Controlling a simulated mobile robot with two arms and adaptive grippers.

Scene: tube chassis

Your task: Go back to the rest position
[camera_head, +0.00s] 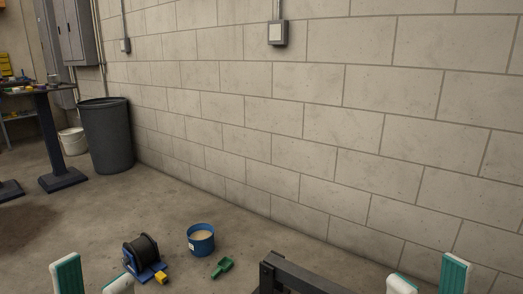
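My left gripper (92,282) shows at the bottom left edge of the head view. Its two fingers, with green and white pads, stand apart with nothing seen between them. My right gripper (427,281) shows at the bottom right edge, its two green and white fingers also apart and with nothing seen between them. Both point upward in the picture. The wrists and arms are below the picture's edge.
A dark metal frame (310,279) lies between my grippers. On the floor are a cable reel (145,252), a blue bucket (201,241) and a green scoop (222,267). A grey bin (107,138) stands by the block wall (300,110); a table (40,88) is at left.

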